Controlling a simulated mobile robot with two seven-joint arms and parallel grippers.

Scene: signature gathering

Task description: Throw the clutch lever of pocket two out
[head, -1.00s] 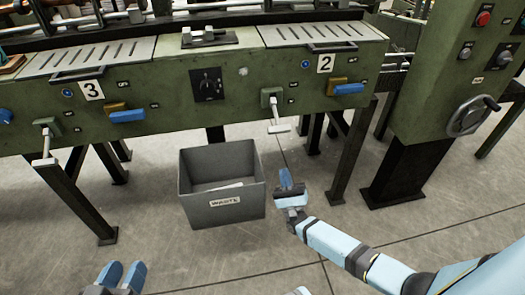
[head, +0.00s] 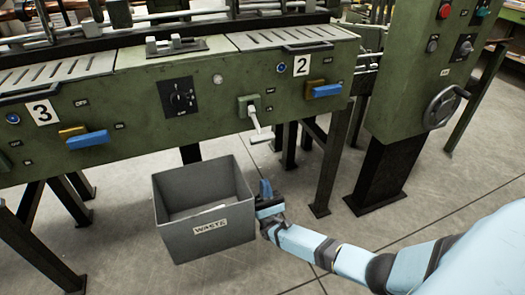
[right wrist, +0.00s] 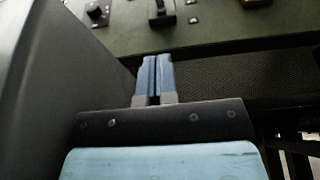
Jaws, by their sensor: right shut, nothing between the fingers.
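Pocket two carries the white number 2 plate (head: 301,65) on the green machine front. Left of and below the plate, a lever with a pale grip (head: 260,135) hangs down and forward from a green bracket. Right of the plate is a blue handle (head: 327,91) with a yellow block behind it; I cannot tell from the labels which one is the clutch. My right gripper (head: 266,188) is below the hanging lever, apart from it, beside the waste bin. In the right wrist view its blue fingers (right wrist: 153,78) are together and empty, and the lever's base (right wrist: 161,14) shows ahead. My left gripper is out of view.
The grey waste bin (head: 180,238) stands on the floor close left of my right gripper. Pocket three's plate (head: 42,112) and blue handle (head: 88,140) are further left. A handwheel cabinet (head: 411,75) stands right. Black legs stand behind the gripper.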

